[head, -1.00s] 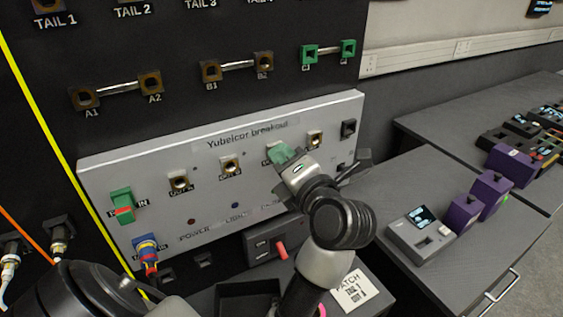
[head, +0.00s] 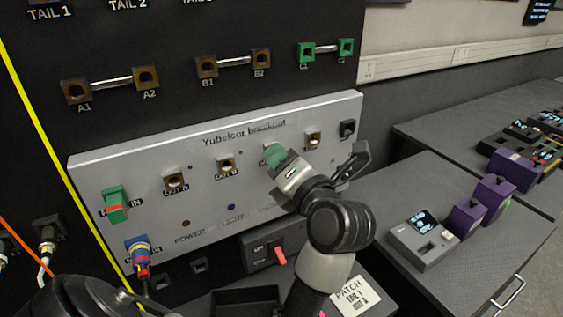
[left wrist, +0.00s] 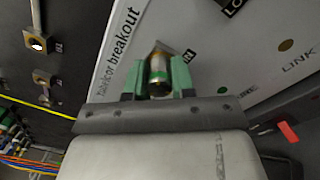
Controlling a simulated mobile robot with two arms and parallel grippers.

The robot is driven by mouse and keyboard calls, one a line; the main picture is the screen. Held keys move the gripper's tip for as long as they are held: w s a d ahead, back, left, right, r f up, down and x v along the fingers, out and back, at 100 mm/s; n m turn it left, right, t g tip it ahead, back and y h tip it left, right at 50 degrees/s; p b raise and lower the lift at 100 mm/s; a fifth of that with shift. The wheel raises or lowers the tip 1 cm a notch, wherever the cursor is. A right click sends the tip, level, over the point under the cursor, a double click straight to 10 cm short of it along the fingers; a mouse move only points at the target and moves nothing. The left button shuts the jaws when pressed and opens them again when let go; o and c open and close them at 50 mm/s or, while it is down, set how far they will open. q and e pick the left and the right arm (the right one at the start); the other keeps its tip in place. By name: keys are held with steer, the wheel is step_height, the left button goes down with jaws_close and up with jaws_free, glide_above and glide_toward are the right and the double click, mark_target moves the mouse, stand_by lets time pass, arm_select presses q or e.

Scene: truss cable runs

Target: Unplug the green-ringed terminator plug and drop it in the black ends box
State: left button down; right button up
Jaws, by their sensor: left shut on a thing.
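My left gripper (head: 276,155) is at the grey breakout panel (head: 205,200), in front of a socket right of the OUT B socket. The plug's far end points at the panel. I cannot tell whether it is still seated. In the head view the gripper hides the plug. An open black box (head: 247,293), possibly the ends box, is below the panel, partly cut off. My right gripper is not in view.
A red-lever switch box (head: 273,250) is below the panel. A grey device (head: 423,238) and purple boxes (head: 480,204) stand on the right bench.

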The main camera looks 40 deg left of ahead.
arm_select(q)
steer(key=shift+d+r+n+h, duration=0.15)
steer(key=shift+d+n+h, duration=0.15)
steer(key=shift+n, duration=0.3)
